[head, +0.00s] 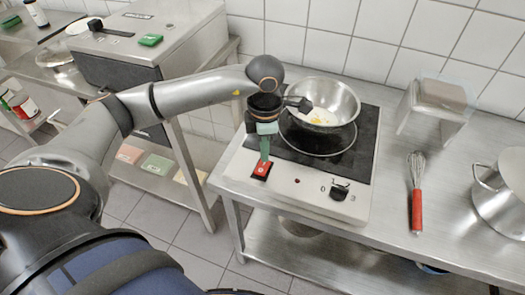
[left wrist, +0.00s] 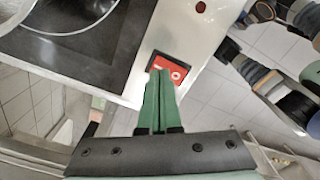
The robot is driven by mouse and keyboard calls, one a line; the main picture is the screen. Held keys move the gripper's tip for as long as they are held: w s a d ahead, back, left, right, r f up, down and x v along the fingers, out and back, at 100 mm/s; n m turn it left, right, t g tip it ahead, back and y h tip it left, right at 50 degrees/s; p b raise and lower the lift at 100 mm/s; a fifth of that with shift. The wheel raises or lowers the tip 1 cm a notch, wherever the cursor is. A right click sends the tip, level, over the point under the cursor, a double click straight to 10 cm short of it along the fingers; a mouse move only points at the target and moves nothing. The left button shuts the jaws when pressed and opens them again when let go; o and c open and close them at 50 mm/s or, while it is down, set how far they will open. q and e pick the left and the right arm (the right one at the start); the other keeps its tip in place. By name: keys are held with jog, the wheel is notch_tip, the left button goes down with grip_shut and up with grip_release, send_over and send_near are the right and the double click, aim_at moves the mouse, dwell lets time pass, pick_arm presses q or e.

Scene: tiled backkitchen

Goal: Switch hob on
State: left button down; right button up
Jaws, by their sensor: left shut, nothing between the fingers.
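The hob (head: 357,180) stands on the steel counter, with a black glass top and a pale front panel. Its red rocker switch (head: 262,170) sits at the panel's left end; it also shows in the left wrist view (left wrist: 177,70). A round indicator (head: 297,181) and a black knob (head: 339,191) are to its right. My left gripper (head: 265,158) is shut and empty, its green fingertips at the red switch and covering part of it. I cannot tell whether they touch it. My right gripper is not in view.
A steel bowl (head: 340,95) with a yellowish content sits on the hob, close to my left gripper. A red-handled whisk (head: 417,200) and a steel pot (head: 502,190) are on the counter to the right. A steel appliance (head: 160,40) stands at the left.

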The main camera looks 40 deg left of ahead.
pick_arm(q)
notch_tip(320, 180, up, 5)
jog(key=p, duration=0.3)
jog(key=shift+r, duration=0.2)
dwell(0.5)
